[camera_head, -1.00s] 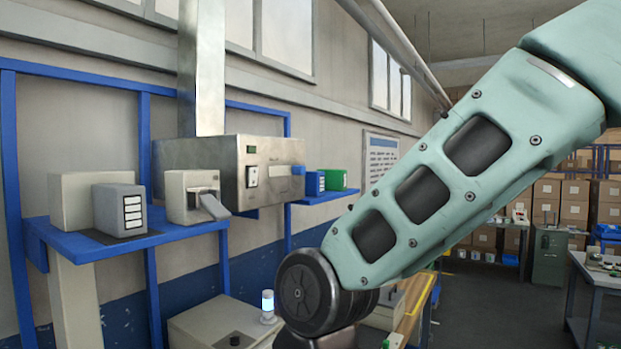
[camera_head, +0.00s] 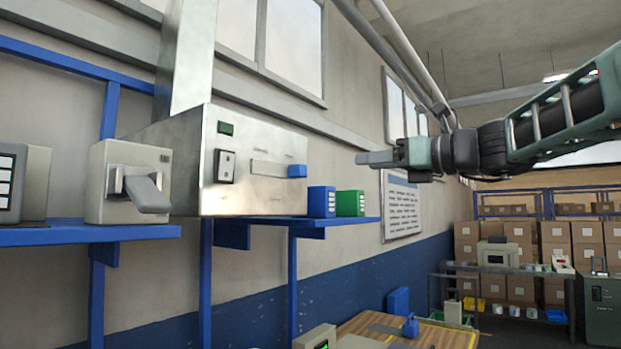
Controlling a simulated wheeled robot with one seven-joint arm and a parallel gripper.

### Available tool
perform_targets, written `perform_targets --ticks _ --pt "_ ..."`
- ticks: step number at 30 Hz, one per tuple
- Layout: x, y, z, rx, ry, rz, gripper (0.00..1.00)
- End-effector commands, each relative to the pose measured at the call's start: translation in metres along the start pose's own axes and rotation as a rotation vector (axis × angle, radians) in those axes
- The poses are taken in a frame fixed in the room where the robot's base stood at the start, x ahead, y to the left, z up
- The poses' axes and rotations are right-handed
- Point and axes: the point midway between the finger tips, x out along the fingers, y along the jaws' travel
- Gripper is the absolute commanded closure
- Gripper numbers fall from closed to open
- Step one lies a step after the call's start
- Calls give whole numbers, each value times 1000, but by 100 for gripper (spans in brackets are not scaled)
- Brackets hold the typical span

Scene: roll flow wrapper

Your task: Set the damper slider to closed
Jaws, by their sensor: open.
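The damper slider is a blue knob (camera_head: 297,171) at the right end of a horizontal slot plate (camera_head: 268,168) on the front of a metal duct box (camera_head: 240,185). My gripper (camera_head: 362,158) is to the right of the knob in the picture, at about its height. It points left and is apart from the knob. It is seen from the side, and its gap is hard to make out, but it holds nothing visible. Any position marks by the slot are too small to read.
A blue box (camera_head: 321,201) and a green box (camera_head: 350,203) stand on the blue shelf (camera_head: 340,222) just below the knob. A grey box with a lever (camera_head: 128,182) is left of the duct box. A dark rocker switch (camera_head: 224,166) is on the duct box. The space between gripper and knob looks clear.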

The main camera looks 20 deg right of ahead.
Motion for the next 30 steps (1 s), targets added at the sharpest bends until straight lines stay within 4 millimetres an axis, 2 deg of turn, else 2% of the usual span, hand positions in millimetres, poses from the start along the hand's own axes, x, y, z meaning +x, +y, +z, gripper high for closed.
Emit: perform_targets --ticks 21,25,30 --pt "140 2 1 2 6 4 55" --pt "156 1 0 -1 5 3 55" --pt "166 2 -1 -2 5 3 55"
